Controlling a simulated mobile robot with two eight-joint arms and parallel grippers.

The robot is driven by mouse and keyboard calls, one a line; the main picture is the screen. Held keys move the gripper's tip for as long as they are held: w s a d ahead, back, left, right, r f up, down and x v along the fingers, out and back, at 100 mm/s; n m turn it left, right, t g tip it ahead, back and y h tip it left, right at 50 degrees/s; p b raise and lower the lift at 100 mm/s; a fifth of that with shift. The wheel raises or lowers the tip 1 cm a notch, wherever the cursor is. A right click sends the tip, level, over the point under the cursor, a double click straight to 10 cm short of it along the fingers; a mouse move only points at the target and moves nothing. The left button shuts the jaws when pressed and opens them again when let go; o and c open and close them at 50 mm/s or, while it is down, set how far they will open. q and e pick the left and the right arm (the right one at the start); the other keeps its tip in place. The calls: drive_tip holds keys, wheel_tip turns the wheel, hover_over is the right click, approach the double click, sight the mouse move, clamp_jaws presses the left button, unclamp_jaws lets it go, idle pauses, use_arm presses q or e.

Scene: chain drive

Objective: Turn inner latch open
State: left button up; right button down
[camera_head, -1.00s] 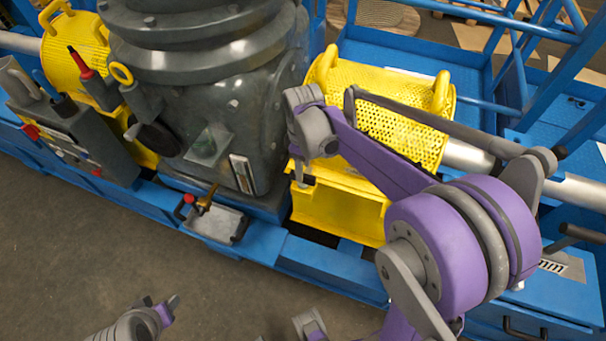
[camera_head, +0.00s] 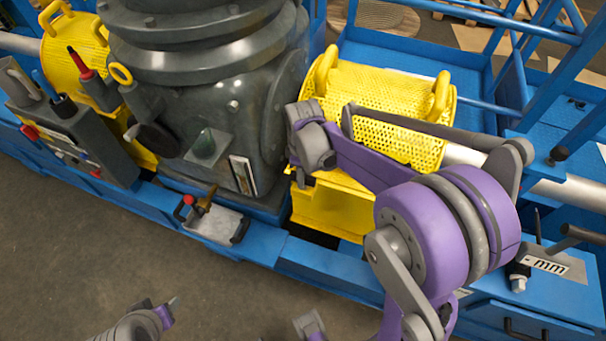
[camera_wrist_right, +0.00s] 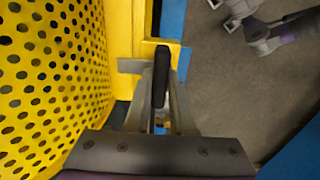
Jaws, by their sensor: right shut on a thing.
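The inner latch, a black handle (camera_wrist_right: 161,76), shows in the right wrist view at the edge of the yellow perforated guard (camera_head: 385,105). A small light metal plate (camera_wrist_right: 130,66) lies beside it. My right gripper (camera_wrist_right: 160,100) is shut on the black handle, one grey finger on each side. In the head view my right gripper (camera_head: 298,175) is at the guard's left end, close to the dark machine housing; my own wrist hides most of the latch there. My left gripper (camera_head: 160,308) is low over the floor, away from the machine; its opening is unclear.
The dark grey machine housing (camera_head: 215,110) stands left of the guard. A second yellow guard (camera_head: 75,60) and a grey control box (camera_head: 75,140) are further left. The blue frame (camera_head: 330,265) runs along the front. The grey floor (camera_head: 60,250) in front is clear.

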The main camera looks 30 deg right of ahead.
drive_tip(key=shift+m, duration=0.3)
drive_tip(key=m, duration=0.3)
drive_tip(key=shift+m, duration=0.3)
drive_tip(key=m+b, duration=0.1)
drive_tip(key=m, duration=0.3)
drive_tip(key=shift+m, duration=0.3)
drive_tip(key=m, duration=0.9)
drive_tip(key=shift+b, duration=0.3)
drive_tip(key=shift+m, duration=0.3)
drive_tip(key=c, duration=0.8)
unclamp_jaws()
drive_tip(key=shift+o, duration=0.2)
